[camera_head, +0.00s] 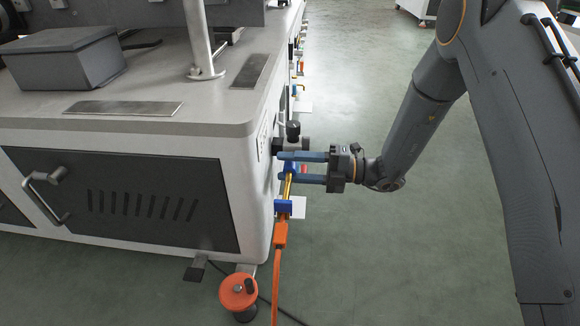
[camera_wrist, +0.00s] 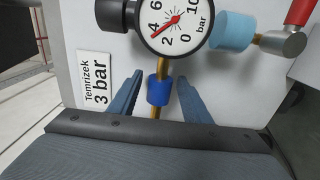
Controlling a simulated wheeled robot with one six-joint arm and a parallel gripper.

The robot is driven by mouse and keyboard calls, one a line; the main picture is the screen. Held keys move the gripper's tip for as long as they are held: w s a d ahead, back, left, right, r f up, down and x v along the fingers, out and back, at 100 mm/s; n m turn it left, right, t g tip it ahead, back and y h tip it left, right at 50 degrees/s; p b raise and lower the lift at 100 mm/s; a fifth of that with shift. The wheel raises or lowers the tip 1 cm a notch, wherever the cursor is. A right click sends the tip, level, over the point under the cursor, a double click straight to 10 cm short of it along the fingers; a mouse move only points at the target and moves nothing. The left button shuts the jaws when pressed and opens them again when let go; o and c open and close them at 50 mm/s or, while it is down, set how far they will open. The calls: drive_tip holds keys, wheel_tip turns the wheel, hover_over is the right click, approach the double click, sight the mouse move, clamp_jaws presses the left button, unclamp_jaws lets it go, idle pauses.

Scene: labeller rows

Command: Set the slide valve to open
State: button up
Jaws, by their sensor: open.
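A blue sleeve (camera_wrist: 159,90), which looks like the slide valve, sits around a thin brass pipe (camera_wrist: 166,66) below a pressure gauge (camera_wrist: 172,20) in the wrist view. My gripper (camera_wrist: 158,75) is open, with one finger on each side of the sleeve and visible gaps between. In the head view my gripper (camera_head: 281,167) reaches from the right to the corner of the machine, its fingers beside the brass pipe (camera_head: 289,186). A lower blue part (camera_head: 284,206) sits further down that pipe. The sleeve's lower end is close to my gripper's body in the wrist view.
A label reading "Temrizek 3 bar" (camera_wrist: 96,82) is left of the pipe. A light-blue fitting (camera_wrist: 232,30) and a red handle (camera_wrist: 300,11) are at the right. Floor at the right is clear.

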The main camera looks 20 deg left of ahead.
drive_tip(key=p+v, duration=0.2)
drive_tip(key=v, duration=0.5)
drive_tip(key=shift+d+p, duration=0.4)
